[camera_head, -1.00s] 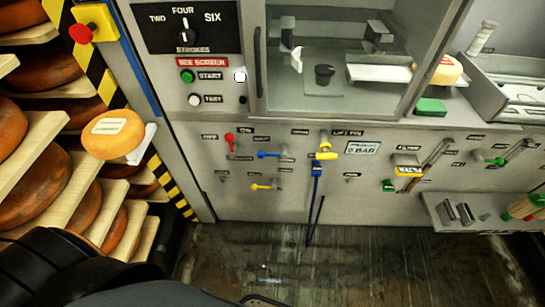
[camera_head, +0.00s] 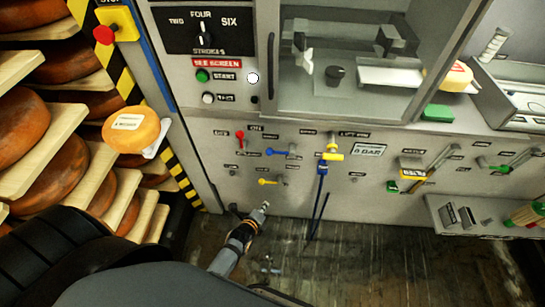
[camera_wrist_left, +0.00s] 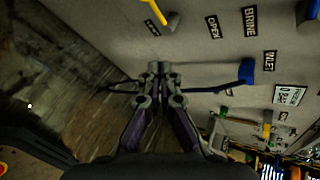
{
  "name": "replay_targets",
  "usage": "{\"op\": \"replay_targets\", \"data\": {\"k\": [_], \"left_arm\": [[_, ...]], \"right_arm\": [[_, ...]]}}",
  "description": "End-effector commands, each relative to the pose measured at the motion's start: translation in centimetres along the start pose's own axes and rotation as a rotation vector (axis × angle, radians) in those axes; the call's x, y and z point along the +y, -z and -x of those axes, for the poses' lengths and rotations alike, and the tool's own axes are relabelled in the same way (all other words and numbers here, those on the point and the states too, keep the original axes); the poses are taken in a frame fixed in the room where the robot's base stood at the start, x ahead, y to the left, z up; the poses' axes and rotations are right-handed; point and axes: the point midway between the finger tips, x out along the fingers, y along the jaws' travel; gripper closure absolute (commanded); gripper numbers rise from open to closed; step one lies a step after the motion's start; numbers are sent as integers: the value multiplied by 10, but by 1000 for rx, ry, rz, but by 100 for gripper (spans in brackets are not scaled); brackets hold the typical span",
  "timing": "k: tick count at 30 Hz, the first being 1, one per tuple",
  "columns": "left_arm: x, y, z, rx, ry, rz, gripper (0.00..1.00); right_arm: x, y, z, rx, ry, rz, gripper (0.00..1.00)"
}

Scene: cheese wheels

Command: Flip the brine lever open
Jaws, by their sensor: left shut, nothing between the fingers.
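The yellow lever (camera_head: 267,182) is on the lower grey panel, its handle pointing left in the head view. It shows at the top of the left wrist view (camera_wrist_left: 170,22), close to labels reading OPEN (camera_wrist_left: 213,27) and BRINE (camera_wrist_left: 250,20). I take it as the brine lever. My left gripper (camera_head: 264,207) is below the yellow lever and apart from it in the head view. In the left wrist view the fingers (camera_wrist_left: 157,68) are together with nothing between them. My right gripper is not in view.
A red lever (camera_head: 240,138) and a blue lever (camera_head: 279,152) sit above. A yellow handle (camera_head: 332,156) and a blue fitting (camera_head: 322,168) with a dark hanging hose are to the right. A shelf rack with cheese wheels (camera_head: 132,129) stands at left.

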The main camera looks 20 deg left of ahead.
Motion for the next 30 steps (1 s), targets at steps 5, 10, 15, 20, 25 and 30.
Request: {"op": "replay_targets", "data": {"k": [5, 10, 15, 20, 25, 30], "left_arm": [[-85, -31, 15, -101, 137, -361, 100], [-115, -44, 23, -157, 177, -515, 100], [-118, -45, 24, -163, 181, -535, 100], [-117, -44, 23, -162, 181, -533, 100], [-116, -44, 7, -164, 182, -531, 100], [-119, -46, -28, -165, 184, -531, 100]], "right_arm": [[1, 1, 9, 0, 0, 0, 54], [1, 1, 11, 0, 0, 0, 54], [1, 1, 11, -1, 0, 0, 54], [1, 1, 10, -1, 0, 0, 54], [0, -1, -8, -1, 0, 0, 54], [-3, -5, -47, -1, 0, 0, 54]]}}
